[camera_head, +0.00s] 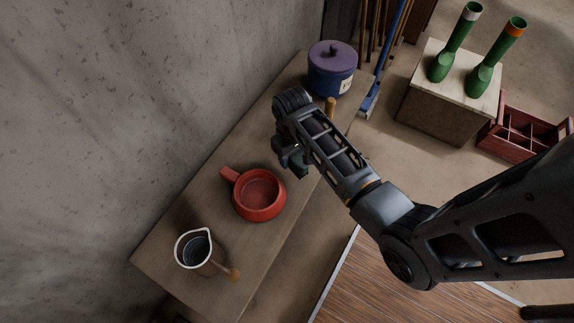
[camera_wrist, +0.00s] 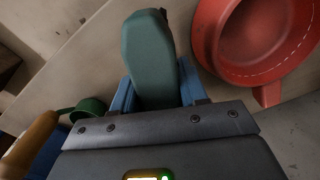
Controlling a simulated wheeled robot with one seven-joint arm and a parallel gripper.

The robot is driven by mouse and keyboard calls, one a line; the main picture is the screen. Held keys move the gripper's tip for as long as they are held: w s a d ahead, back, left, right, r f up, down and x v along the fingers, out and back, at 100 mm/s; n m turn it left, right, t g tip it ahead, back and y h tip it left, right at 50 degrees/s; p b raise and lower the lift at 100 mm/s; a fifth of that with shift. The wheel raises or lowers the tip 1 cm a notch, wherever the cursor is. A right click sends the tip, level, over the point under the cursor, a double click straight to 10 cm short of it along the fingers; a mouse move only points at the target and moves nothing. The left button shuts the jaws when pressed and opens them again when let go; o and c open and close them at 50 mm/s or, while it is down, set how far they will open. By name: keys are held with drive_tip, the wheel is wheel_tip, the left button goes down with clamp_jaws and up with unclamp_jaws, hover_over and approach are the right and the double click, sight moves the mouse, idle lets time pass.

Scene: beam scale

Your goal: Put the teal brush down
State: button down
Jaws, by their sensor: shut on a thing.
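My gripper (camera_head: 291,157) is over the wooden bench, to the upper right of the red pan, and is shut on the teal brush. In the wrist view the teal brush (camera_wrist: 150,52) stands out between the blue fingers of my gripper (camera_wrist: 156,92). In the head view only a small dark green part of the brush (camera_head: 300,168) shows below the gripper. I cannot tell whether the brush touches the bench.
The red pan (camera_head: 258,194) is close by on the bench (camera_head: 163,240). A jug (camera_head: 197,250) with a wooden handle stands nearer. A purple-lidded blue pot (camera_head: 332,68) stands at the far end. A wooden handle (camera_head: 330,105) shows beside my arm. Bare bench lies left of the gripper.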

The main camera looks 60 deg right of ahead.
sight(287, 172)
drive_tip(key=shift+w+a+f, duration=0.3)
drive_tip(key=shift+a+f, duration=0.1)
drive_tip(key=shift+a, duration=0.1)
drive_tip(key=shift+f+b, duration=0.5)
drive_tip(key=shift+f, duration=1.45)
drive_tip(key=c, duration=0.9)
unclamp_jaws()
drive_tip(key=shift+f, duration=0.1)
wheel_tip(287, 172, up, 12)
drive_tip(key=p, duration=0.2)
drive_tip(key=shift+p, duration=0.3)
